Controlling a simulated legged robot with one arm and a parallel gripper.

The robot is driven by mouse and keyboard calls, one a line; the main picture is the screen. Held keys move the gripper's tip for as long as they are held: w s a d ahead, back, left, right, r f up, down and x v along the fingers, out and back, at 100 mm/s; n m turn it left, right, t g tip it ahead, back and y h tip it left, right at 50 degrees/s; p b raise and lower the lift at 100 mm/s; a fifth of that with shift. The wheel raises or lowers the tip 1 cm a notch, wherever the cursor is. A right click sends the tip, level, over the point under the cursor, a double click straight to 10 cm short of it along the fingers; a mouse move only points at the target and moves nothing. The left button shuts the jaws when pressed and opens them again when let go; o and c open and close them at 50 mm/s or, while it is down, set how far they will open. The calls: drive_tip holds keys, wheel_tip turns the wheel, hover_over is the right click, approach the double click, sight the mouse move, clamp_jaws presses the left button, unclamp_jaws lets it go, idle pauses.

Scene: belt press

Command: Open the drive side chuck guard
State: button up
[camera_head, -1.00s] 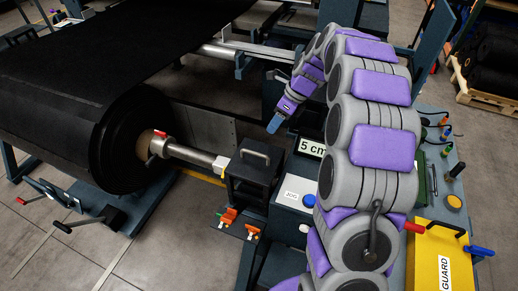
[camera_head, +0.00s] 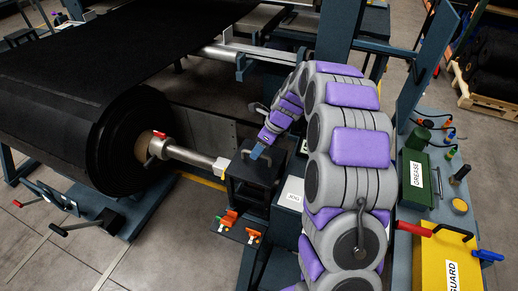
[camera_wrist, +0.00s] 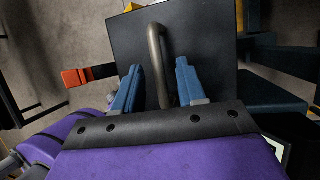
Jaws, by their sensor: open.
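The chuck guard is a dark box with a curved metal handle on its top plate, at the inner end of the roll's shaft. In the head view the guard (camera_head: 247,190) looks closed, and my gripper (camera_head: 257,152) is over its top, mostly hiding the handle. In the wrist view the top plate (camera_wrist: 205,35) fills the middle. The handle (camera_wrist: 157,45) runs lengthwise between my gripper's (camera_wrist: 158,72) two blue fingers, with a gap on each side. The fingers are open. I cannot tell how far the fingertips reach down around the handle.
The shaft (camera_head: 190,155) and black belt roll (camera_head: 120,150) lie left of the guard. Orange-handled clamps (camera_head: 229,218) sit below it. A green grease box (camera_head: 413,180) and yellow guard box (camera_head: 445,260) stand on the right bench. Open floor lies at lower left.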

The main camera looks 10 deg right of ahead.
drive_tip(key=shift+c, duration=0.5)
clamp_jaws()
